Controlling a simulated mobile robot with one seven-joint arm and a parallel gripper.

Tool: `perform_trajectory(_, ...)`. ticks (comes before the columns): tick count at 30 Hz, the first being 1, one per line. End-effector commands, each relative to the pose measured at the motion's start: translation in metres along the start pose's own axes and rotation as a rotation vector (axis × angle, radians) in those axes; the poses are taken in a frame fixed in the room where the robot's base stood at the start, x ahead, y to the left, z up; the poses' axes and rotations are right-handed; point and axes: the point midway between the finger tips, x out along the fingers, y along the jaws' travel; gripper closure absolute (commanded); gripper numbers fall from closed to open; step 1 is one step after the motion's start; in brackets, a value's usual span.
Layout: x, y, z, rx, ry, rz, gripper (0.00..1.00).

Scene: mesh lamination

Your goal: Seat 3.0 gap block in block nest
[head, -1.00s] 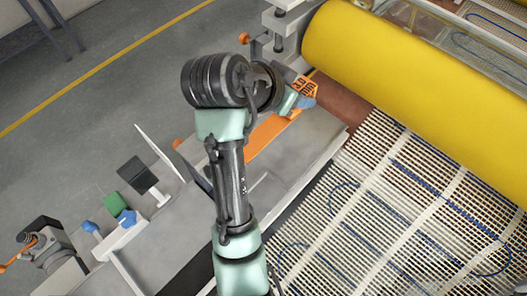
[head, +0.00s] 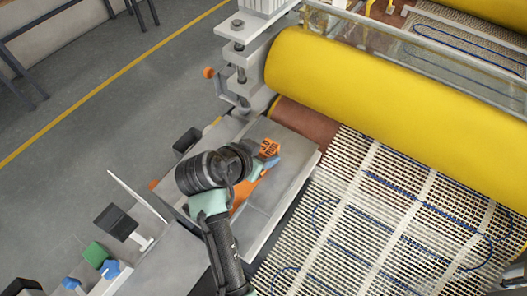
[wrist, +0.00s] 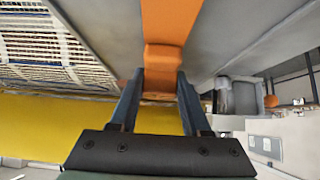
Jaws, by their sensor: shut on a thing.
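The 3.0 gap block (head: 270,147) is a small orange block with dark marks on its face, in the head view near the left end of the yellow roller. My gripper (head: 266,162) is shut on it, with blue-grey fingers. In the wrist view the orange block (wrist: 160,72) sits between the two fingertips (wrist: 158,88). An orange strip (wrist: 170,18) runs beyond it over a grey surface; whether they touch is unclear. I cannot make out the block nest for certain; my arm covers part of the grey table in the head view.
The yellow roller (head: 390,95) and its grey end post (head: 238,65) stand behind the block. Wired mesh (head: 380,225) lies to the right. A thin upright panel (head: 140,195), a dark box (head: 187,141), and green (head: 95,254) and blue (head: 110,269) parts are to the left.

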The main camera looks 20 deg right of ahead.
Motion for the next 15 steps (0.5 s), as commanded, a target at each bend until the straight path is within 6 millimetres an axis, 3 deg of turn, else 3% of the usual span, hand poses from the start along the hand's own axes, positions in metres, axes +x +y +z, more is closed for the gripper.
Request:
perform_trajectory(6, 0.0021, -0.0001, 0.0019, 0.000, 0.001, 0.000, 1.00)
perform_trajectory(7, 0.0023, 0.0000, 0.0022, 0.000, 0.000, 0.000, 0.51)
perform_trajectory(12, 0.0016, 0.0001, 0.0015, 0.000, 0.000, 0.001, 0.23)
perform_trajectory(15, 0.0016, 0.0001, 0.0015, 0.000, 0.000, 0.001, 0.23)
